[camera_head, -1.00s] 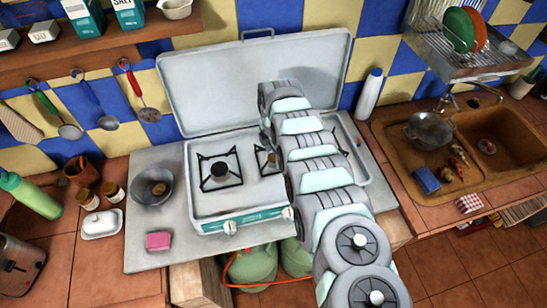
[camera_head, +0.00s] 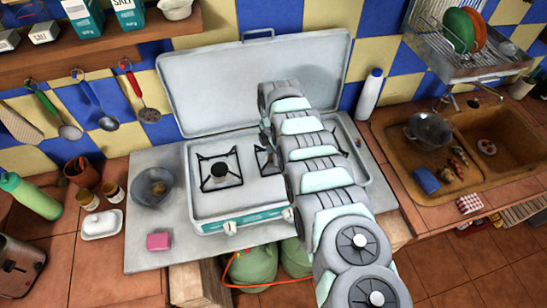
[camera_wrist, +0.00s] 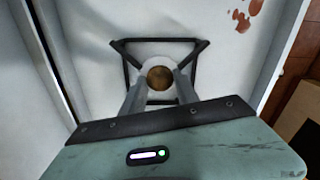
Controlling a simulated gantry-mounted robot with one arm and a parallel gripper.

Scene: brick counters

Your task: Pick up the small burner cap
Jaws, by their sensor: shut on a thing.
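The small burner cap (camera_wrist: 160,76) is a round brownish disc at the centre of a burner in the wrist view. The black pan support (camera_wrist: 165,43) surrounds it on the white stove top. My gripper (camera_wrist: 160,84) points down inside the support, shut on the cap with one finger on each side. I cannot tell whether the cap is lifted off its seat. In the head view, my arm hides the cap and most of the right burner (camera_head: 264,160). The left burner (camera_head: 220,170) shows its dark cap and black support on the stove (camera_head: 240,201).
The raised stove lid (camera_head: 220,85) stands behind the burners. A grey bowl (camera_head: 152,187) and a pink sponge (camera_head: 158,241) lie left of the stove. A white bottle (camera_head: 369,95) and the sink (camera_head: 400,150) are to the right. Reddish stains (camera_wrist: 243,17) mark the stove top.

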